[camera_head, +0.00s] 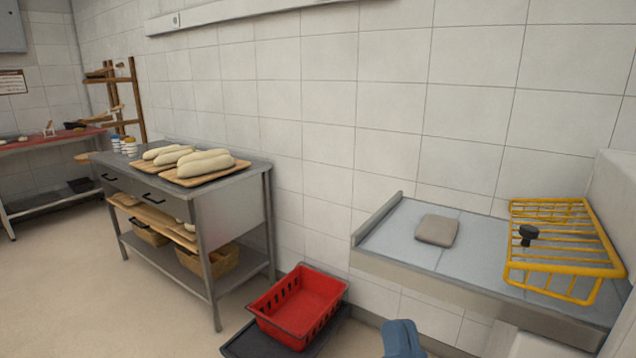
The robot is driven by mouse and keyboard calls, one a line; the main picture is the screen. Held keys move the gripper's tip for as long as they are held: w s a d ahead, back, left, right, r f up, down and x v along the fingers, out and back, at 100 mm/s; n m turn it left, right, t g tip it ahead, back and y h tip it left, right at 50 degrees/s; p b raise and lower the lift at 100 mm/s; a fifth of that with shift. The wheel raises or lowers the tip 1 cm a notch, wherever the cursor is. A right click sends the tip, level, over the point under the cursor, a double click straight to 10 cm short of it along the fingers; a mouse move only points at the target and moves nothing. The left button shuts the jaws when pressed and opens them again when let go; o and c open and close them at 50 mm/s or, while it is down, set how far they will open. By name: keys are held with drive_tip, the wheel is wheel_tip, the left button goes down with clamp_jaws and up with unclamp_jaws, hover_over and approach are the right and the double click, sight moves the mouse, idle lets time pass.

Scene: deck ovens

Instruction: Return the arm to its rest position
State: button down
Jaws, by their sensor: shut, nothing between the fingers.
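My gripper is not in view, and neither its fingers nor a clear part of the arm shows. A blue rounded shape (402,339) is cut off by the bottom edge, right of centre; I cannot tell what it is. A pale grey block shape at the bottom right is also cut off.
A grey counter (395,236) at right holds a folded grey cloth (437,230) and a yellow wire rack (563,273) with a black object (528,234). A red crate (300,302) stands low beside a metal table (235,176) bearing dough loaves (204,164). The floor at left is clear.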

drive_tip(key=s+d+f+g+h, duration=0.1)
drive_tip(key=s+d+f+g, duration=0.2)
drive_tip(key=s, duration=0.6)
drive_tip(key=s+d+f+n+g, duration=0.1)
drive_tip(key=s+d+f+g, duration=0.2)
drive_tip(key=s+d+f, duration=0.3)
drive_tip(key=s+d+f+g+h, duration=0.1)
drive_tip(key=s+d+f+g, duration=0.3)
drive_tip(key=s, duration=0.8)
wheel_tip(320, 180, down, 3)
drive_tip(key=shift+d+r+h, duration=0.2)
drive_tip(key=shift+d+h, duration=0.1)
drive_tip(key=shift+d, duration=0.25)
drive_tip(key=c, duration=1.9)
unclamp_jaws()
